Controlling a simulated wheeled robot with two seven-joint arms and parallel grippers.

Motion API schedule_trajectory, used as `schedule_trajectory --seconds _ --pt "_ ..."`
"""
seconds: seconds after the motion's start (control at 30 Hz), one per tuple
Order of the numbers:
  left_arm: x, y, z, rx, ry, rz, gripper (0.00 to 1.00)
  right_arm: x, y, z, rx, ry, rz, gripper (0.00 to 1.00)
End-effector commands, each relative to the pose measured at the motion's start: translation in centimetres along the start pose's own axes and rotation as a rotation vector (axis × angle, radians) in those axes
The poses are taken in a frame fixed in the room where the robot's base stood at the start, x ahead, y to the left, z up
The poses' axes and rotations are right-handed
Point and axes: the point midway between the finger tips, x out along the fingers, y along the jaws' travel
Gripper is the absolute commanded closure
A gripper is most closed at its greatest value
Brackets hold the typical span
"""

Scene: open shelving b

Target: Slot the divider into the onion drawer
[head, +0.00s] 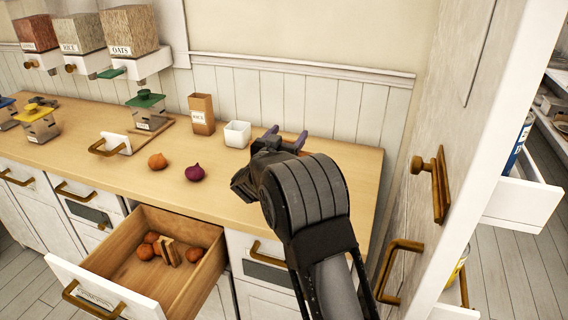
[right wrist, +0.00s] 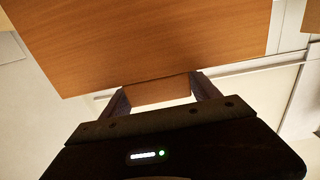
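The onion drawer (head: 205,285) is pulled open below the counter. Several brown onions (head: 145,252) lie in it, beside small upright wooden pieces (head: 168,252); I cannot tell whether these are the divider or a holder for it. No other divider is clear in the head view. My right gripper (head: 286,138) is over the counter's back right part, fingers apart. In the right wrist view, wood shows between and beyond the fingers (right wrist: 158,93); I cannot make out what it belongs to. My left gripper is out of view.
A brown onion (head: 157,161) and a red onion (head: 194,173) lie on the counter (head: 225,200). A brown box (head: 202,114) and white cup (head: 237,134) stand near the wall. Lidded jars stand left. A tall cabinet side (head: 425,150) with brass handles rises at the right.

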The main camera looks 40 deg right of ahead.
Motion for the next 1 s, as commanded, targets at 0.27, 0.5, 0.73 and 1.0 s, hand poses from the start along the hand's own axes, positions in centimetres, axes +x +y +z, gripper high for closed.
schedule_trajectory --seconds 0.27,0.5,0.73,1.0 --pt "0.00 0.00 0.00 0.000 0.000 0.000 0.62 0.00 0.00 0.00 0.000 0.000 0.000 0.53" --pt "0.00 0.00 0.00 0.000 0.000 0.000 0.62 0.00 0.00 0.00 0.000 0.000 0.000 0.73" --pt "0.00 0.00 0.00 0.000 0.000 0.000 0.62 0.00 0.00 0.00 0.000 0.000 0.000 0.92" --pt "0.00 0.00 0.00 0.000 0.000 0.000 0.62 0.01 0.00 -0.05 0.000 0.001 0.000 1.00"
